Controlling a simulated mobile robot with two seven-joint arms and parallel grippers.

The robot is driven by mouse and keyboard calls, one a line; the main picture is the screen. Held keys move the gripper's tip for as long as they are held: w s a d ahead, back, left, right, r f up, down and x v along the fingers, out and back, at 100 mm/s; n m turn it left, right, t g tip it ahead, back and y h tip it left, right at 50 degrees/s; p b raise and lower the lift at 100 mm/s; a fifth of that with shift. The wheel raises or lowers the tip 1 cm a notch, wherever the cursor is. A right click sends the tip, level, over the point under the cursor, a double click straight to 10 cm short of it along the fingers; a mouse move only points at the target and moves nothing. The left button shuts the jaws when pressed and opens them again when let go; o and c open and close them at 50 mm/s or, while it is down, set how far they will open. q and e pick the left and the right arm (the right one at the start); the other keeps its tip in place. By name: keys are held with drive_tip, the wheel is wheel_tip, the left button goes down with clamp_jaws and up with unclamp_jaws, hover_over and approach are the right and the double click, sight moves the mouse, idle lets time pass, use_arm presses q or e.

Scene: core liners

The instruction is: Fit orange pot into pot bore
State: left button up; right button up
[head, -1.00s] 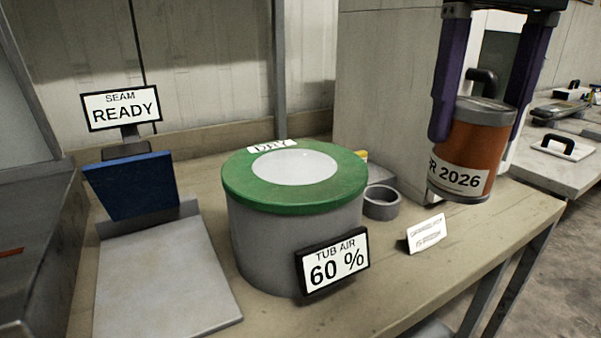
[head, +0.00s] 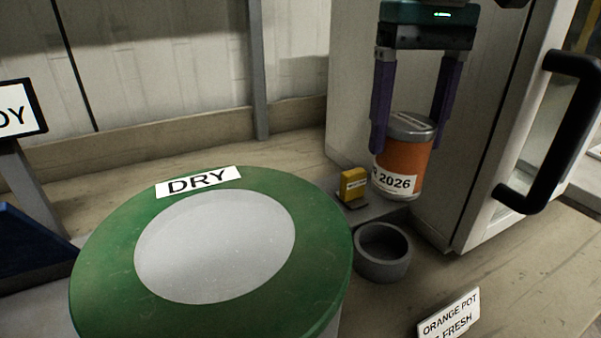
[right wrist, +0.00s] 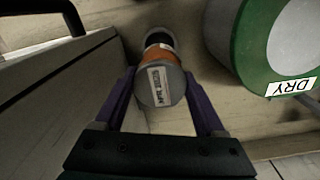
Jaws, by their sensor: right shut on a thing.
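The orange pot (head: 404,165) has a grey lid and a white label ending in 2026. My right gripper (head: 409,148) is shut on it, a purple finger on each side, and holds it nearly upright. The pot also shows in the right wrist view (right wrist: 161,86), lid towards the camera. A short grey open ring (head: 383,268), which looks like the pot bore, stands on the bench. In the head view the pot appears above and slightly right of it. In the right wrist view a dark round opening (right wrist: 160,37) shows partly behind the pot. My left gripper is not in view.
A large tub with a green rim (head: 315,290) and a DRY label stands left of the ring. A small yellow block (head: 353,184) sits behind the ring. A cabinet with a black handle (head: 556,135) is close on the right. An orange pot sign (head: 449,316) stands in front.

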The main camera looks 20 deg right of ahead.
sight(396, 190)
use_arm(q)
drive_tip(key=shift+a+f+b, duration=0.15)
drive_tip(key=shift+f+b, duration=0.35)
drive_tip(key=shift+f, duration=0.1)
use_arm(e)
wheel_tip(396, 190, down, 8)
drive_tip(key=shift+f, duration=0.25)
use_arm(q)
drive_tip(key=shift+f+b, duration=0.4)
use_arm(e)
wheel_tip(396, 190, down, 4)
drive_tip(key=shift+r, duration=0.15)
drive_tip(key=shift+f, duration=0.25)
drive_tip(key=shift+f, duration=0.1)
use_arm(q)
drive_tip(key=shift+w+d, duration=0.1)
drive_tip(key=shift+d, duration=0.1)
use_arm(e)
drive_tip(key=o, duration=1.5)
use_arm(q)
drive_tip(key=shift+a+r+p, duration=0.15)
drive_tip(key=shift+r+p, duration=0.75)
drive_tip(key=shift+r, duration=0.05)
use_arm(e)
wheel_tip(396, 190, up, 12)
drive_tip(key=shift+r, duration=0.15)
